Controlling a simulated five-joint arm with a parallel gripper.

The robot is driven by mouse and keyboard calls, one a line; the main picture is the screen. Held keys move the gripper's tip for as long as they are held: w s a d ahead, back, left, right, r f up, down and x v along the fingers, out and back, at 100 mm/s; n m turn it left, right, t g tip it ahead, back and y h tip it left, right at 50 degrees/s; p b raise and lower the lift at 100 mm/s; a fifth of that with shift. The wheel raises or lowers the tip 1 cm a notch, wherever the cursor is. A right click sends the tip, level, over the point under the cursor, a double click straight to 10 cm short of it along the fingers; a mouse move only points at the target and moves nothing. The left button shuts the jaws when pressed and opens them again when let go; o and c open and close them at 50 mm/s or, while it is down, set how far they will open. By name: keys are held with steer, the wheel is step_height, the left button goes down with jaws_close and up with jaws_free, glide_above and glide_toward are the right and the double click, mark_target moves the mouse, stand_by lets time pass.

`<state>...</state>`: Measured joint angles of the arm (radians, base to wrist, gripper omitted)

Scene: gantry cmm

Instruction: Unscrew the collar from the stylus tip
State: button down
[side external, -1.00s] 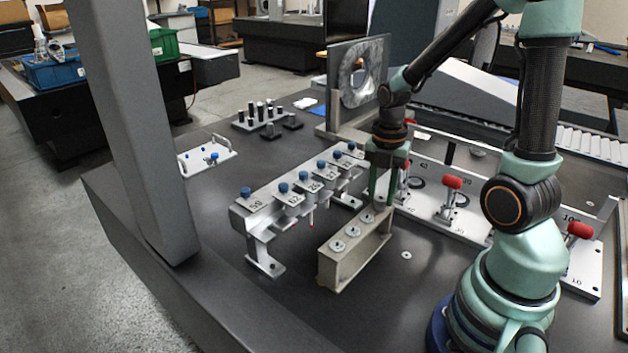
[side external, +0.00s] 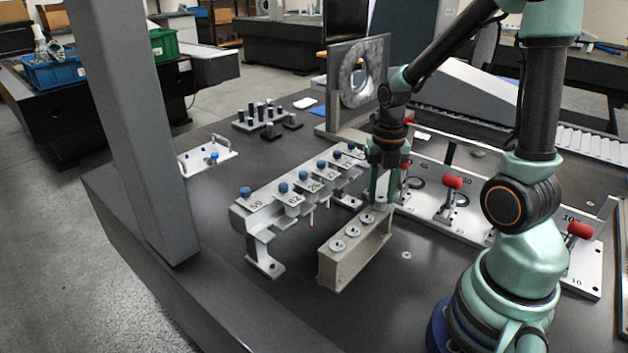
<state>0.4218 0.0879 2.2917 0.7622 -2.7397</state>
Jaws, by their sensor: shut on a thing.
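A beige block (side external: 345,268) stands on the dark table, with a row of round silver pieces (side external: 338,245) along its top. My gripper (side external: 380,198) points down at the far end of this row. Its green fingers are shut on the farthest piece, which I take to be the collar; the fingers mostly hide it. The stylus tip under it cannot be made out, and neither can the thread.
A silver rack (side external: 262,212) with several blue-knobbed probes stands left of the block. A grey column (side external: 140,130) rises at the left. Bare table lies in front of the block.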

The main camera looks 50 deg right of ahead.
mark_target(381, 198)
steer(key=shift+c, duration=2.3)
jaws_free()
step_height(381, 198, up, 12)
